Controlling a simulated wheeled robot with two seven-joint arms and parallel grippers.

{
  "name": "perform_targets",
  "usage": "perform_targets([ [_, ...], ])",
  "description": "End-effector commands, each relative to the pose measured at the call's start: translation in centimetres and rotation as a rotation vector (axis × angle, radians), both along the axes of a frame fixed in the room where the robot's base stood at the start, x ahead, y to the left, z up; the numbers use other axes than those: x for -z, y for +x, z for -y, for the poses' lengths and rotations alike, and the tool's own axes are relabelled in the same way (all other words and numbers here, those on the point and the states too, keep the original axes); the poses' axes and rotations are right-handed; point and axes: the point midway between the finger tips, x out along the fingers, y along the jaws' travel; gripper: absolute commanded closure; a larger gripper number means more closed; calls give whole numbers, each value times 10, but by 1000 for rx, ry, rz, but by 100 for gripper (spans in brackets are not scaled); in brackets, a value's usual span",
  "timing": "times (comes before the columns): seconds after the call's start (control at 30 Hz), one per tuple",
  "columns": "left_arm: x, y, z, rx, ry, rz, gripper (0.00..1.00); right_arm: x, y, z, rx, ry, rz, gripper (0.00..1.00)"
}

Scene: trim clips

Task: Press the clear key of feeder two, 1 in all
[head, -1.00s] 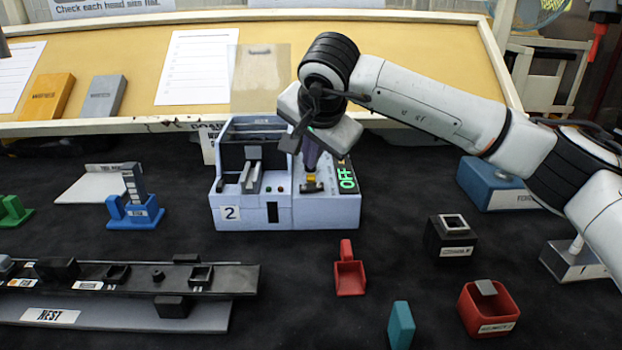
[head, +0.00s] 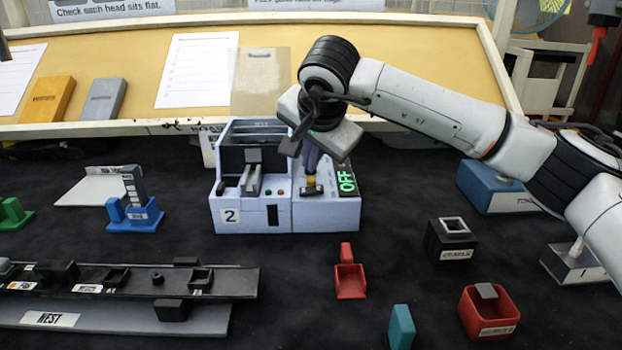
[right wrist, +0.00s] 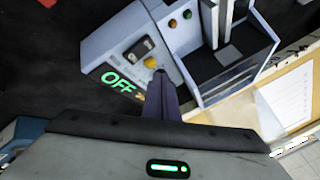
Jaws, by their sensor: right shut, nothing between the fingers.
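Feeder two (head: 240,213) is a pale blue-lavender machine with a "2" label, standing mid-table. Its right-hand panel carries an amber round key (right wrist: 150,62), a black-and-grey switch and a lit green "OFF" display (head: 346,182). Small red (right wrist: 172,23) and green (right wrist: 187,14) buttons sit closer to the slotted chute. I cannot read which key is the clear key. My right gripper (head: 312,166) is shut and empty, pointing down over the panel. In the right wrist view its fingertips (right wrist: 159,78) are right beside the amber key; I cannot tell whether they touch. My left gripper is not in view.
A blue stand (head: 133,215) is left of the feeder. A black nest rail (head: 120,285) lies front left. A red scoop (head: 350,280), a black box (head: 450,242) and a red bin (head: 489,318) stand front right. A sloped board (head: 400,60) rises behind.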

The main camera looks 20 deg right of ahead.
Motion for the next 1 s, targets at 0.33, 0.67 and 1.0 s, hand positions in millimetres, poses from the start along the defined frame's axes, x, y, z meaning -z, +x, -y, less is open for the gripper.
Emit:
perform_targets([
  [0.33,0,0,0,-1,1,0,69,0,0,0,0,0,0,100],
  [0.67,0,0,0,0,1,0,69,0,0,0,0,0,0,100],
  [1.0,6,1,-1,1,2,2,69,9,0,0,0,0,0,100],
])
